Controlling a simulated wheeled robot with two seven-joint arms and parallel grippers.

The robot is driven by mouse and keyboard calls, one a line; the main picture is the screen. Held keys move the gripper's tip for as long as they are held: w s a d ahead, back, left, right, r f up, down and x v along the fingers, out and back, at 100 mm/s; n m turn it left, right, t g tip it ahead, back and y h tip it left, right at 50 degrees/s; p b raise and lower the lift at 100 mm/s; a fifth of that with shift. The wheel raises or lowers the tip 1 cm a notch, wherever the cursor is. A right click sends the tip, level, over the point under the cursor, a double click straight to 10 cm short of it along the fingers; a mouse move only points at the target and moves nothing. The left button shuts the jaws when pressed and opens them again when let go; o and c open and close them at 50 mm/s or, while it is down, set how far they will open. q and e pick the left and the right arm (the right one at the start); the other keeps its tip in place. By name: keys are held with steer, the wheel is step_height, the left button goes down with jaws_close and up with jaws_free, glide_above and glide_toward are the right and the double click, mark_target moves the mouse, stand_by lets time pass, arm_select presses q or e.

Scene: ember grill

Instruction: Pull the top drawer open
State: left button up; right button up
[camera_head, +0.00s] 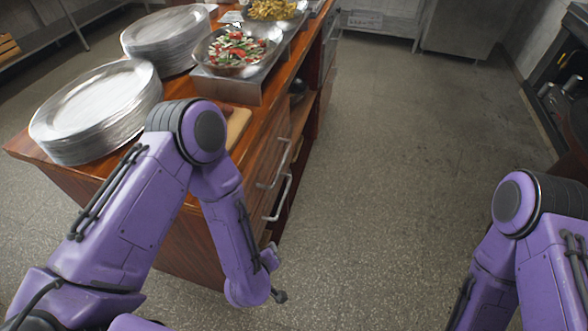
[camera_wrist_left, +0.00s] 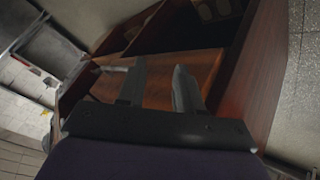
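The wooden cabinet's top drawer (camera_head: 266,160) is on its right-hand side in the head view, with a grey bar handle (camera_head: 282,164). Its front looks flush with the cabinet. A second bar handle (camera_head: 283,197) sits just below. My left arm reaches down in front of the cabinet, and its gripper is mostly hidden there. In the left wrist view my left gripper (camera_wrist_left: 158,88) is open, its two fingers apart in front of wood. A grey handle piece (camera_wrist_left: 112,69) shows beside the left finger; I cannot tell whether they touch. My right gripper is out of view.
Plate stacks (camera_head: 98,108) (camera_head: 167,40), a salad bowl (camera_head: 236,48) and a cutting board (camera_head: 238,124) stand on the cabinet top (camera_head: 278,90). The open floor (camera_head: 400,150) to the right is clear. A dark unit (camera_head: 560,95) stands at the far right.

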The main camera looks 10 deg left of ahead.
arm_select(q)
steer(key=w+d+r+n+t+b, duration=0.2)
steer(key=w+d+r+n+t, duration=0.2)
steer(key=w+d, duration=0.45)
steer(key=n+y, duration=1)
steer(key=n, duration=0.5)
glide_toward(282, 162)
steer(key=x, duration=0.6)
steer(key=p+x, duration=0.1)
steer(key=x, duration=0.3)
steer(key=shift+f, duration=0.3)
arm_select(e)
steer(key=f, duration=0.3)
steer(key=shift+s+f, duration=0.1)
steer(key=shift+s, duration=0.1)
arm_select(q)
jaws_close()
